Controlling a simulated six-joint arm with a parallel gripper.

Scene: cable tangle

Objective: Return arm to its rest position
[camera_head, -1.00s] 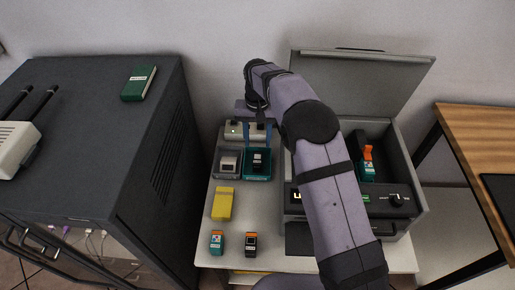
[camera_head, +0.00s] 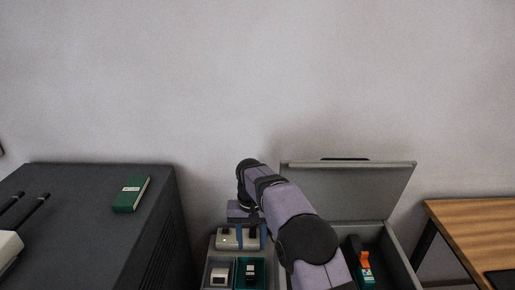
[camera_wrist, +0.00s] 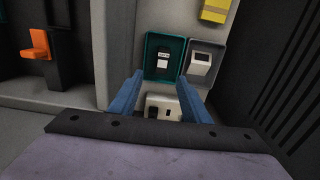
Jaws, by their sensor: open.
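My gripper (camera_wrist: 161,93) is open in the wrist view, its two blue fingers apart with nothing held between them. In the head view my gripper (camera_head: 252,238) hangs over the back of the white table, above a pale device (camera_head: 228,240) with round details on top. The same pale device (camera_wrist: 163,106) shows between and below the fingers in the wrist view. A teal tray (camera_wrist: 152,66) holding a dark cartridge and a grey tray (camera_wrist: 218,62) holding a white item lie beyond the fingertips.
An open grey case (camera_head: 405,262) with raised lid (camera_head: 345,190) stands right of my arm, holding an orange-and-teal item (camera_head: 364,268). A black cabinet (camera_head: 75,215) with a green box (camera_head: 131,194) is at left. A wooden table (camera_head: 470,225) is at right.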

